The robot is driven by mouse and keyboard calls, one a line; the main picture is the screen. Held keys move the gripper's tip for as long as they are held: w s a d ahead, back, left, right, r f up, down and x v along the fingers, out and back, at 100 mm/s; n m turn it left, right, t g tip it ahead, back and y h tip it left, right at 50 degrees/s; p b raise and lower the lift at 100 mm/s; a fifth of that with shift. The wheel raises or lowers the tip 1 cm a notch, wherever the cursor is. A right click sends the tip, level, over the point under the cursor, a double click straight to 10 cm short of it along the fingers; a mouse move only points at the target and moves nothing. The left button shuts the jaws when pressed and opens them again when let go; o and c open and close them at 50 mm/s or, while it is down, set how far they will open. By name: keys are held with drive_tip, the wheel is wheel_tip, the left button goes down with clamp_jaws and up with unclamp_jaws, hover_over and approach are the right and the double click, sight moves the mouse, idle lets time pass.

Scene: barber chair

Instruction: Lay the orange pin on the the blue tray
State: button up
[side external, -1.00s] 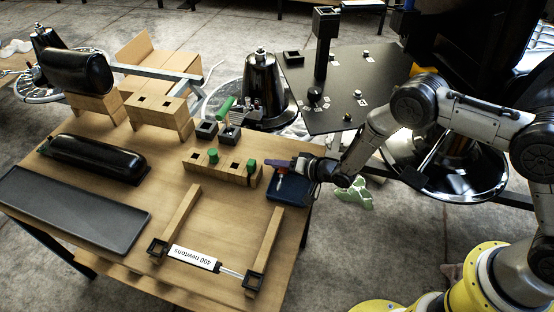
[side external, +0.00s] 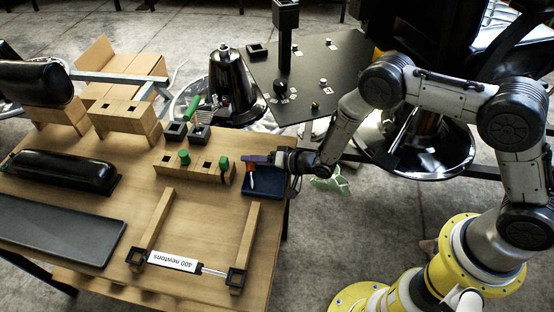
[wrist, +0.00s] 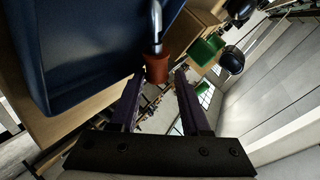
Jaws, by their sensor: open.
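The blue tray (side external: 268,187) sits at the table's right edge. It also shows large in the wrist view (wrist: 75,55). The orange pin has an orange head (wrist: 157,69) and a silvery shaft. In the wrist view its head is at the gap between my fingertips and its shaft reaches over the tray. In the side external view the pin (side external: 251,180) is small, at the tray's left part; I cannot tell whether it rests on the tray. My gripper (side external: 248,160), with purple fingers, is above the tray's far side. Its fingers (wrist: 160,76) are apart, on either side of the head.
A wooden block (side external: 200,168) with green pegs is left of the tray. A wooden frame with a "400 newtons" label (side external: 173,261) lies in front. Black cushions (side external: 65,170) and a dark grey tray (side external: 55,231) are at the left. A black plate (side external: 300,85) is behind.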

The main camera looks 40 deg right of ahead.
drive_tip(key=v, duration=1.1)
drive_tip(key=shift+s+r, duration=0.15)
drive_tip(key=shift+s, duration=0.05)
drive_tip(key=s+d+r+n+g+h, duration=0.1)
drive_tip(key=s+d+r+h, duration=0.1)
drive_tip(key=d+r, duration=0.35)
drive_tip(key=s+d+r+n+g+h, duration=0.1)
drive_tip(key=s+d+r+h, duration=0.15)
drive_tip(key=r, duration=0.65)
drive_tip(key=s+d+r+n+g+h, duration=0.1)
drive_tip(key=s+d+r+n+h, duration=0.2)
drive_tip(key=r, duration=0.4)
drive_tip(key=s+d+r+g, duration=0.1)
drive_tip(key=s+d+r, duration=0.1)
drive_tip(key=s, duration=0.8)
drive_tip(key=s+d+r+g+y, duration=0.1)
drive_tip(key=s+r, duration=0.4)
drive_tip(key=s, duration=0.6)
drive_tip(key=shift+s+d+g, duration=0.3)
drive_tip(key=shift+d+g, duration=0.1)
